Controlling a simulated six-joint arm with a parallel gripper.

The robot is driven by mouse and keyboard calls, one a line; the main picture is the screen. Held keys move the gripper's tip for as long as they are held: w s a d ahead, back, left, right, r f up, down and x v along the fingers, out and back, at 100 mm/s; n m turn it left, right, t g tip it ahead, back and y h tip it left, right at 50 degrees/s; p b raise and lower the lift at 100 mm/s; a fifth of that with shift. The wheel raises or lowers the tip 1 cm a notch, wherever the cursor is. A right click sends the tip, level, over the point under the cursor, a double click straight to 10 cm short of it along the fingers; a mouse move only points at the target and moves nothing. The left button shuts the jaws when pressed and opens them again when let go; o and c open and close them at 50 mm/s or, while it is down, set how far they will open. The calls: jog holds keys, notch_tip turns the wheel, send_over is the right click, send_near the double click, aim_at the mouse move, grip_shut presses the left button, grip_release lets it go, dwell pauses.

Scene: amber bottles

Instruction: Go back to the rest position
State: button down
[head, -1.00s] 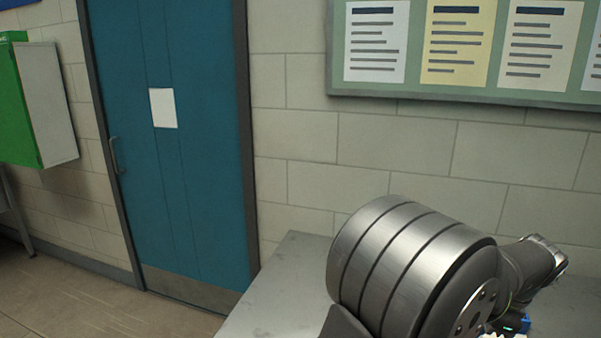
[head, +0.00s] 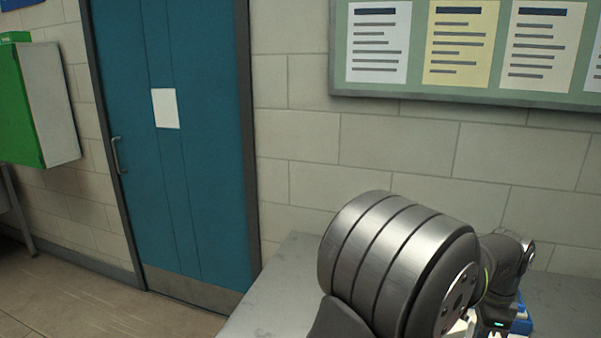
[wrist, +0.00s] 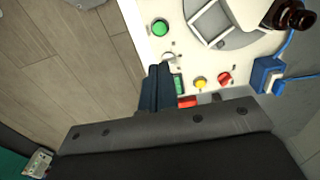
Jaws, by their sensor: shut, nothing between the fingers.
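My gripper (wrist: 158,88) shows in the wrist view with its dark fingers together and nothing between them. It hangs above the edge of a white panel (wrist: 152,45), beside a row of coloured buttons. Whether it touches the panel cannot be told. In the head view my arm's large metal joint fills the lower right and the gripper itself is not visible there.
The panel bears a green button (wrist: 160,28), a yellow button (wrist: 200,83) and a grey disc with a square frame (wrist: 211,22). An amber bottle (wrist: 290,16) is at the upper right. A blue block (wrist: 268,76) sits at the right. Floor is open at left.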

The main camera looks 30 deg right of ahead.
notch_tip(320, 180, up, 7)
jog(key=w+a+r+h, duration=0.1)
jog(key=w, duration=0.5)
jog(key=shift+a+r, duration=0.2)
jog(key=shift+a, duration=0.15)
jog(key=c, duration=2.2)
grip_release()
jog(key=c, duration=1.1)
grip_release()
jog(key=o, duration=1.1)
jog(key=w+a+r+h, duration=0.1)
jog(key=w+a, duration=0.1)
jog(key=w, duration=0.4)
jog(key=shift+a+r+h, duration=0.15)
jog(key=shift+a+h, duration=0.2)
jog(key=shift+h, duration=0.05)
jog(key=w+a+r+t+h, duration=0.1)
jog(key=w+a+r+h, duration=0.1)
jog(key=w+a, duration=0.35)
jog(key=w+x, duration=0.2)
jog(key=x, duration=0.9)
jog(key=shift+d+r, duration=0.25)
